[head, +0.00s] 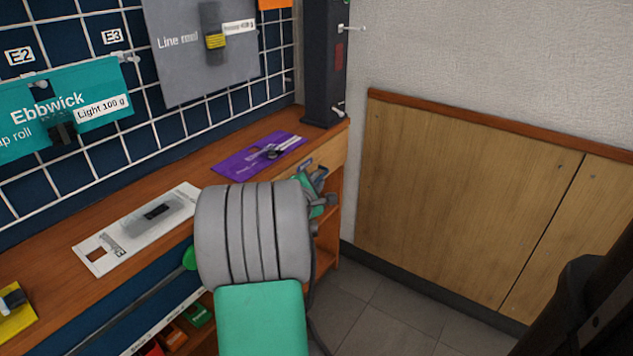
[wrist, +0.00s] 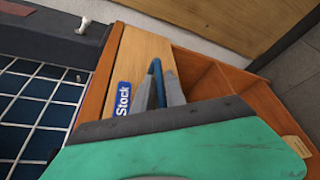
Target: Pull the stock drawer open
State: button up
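The stock drawer (wrist: 145,58) shows a light wood front with a blue "Stock" label (wrist: 123,99) in the wrist view. In the head view its front (head: 328,156) sits under the bench top's right end and looks flush with the bench. A blue handle (wrist: 156,68) stands on the drawer front. My gripper (wrist: 160,88) is at the handle, with a grey finger on each side of it. The lower handle is hidden, and I cannot tell whether the fingers press on it. In the head view my gripper (head: 318,185) is partly hidden by my arm.
An open shelf (wrist: 215,80) lies beside the drawer. A dark post (head: 325,70) stands at the bench's far end. A purple card (head: 240,165) and a white card (head: 100,255) lie on the bench top. Floor (head: 390,310) is clear to the right, before a wood-panelled wall (head: 455,190).

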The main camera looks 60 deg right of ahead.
grip_shut()
dwell(1.1)
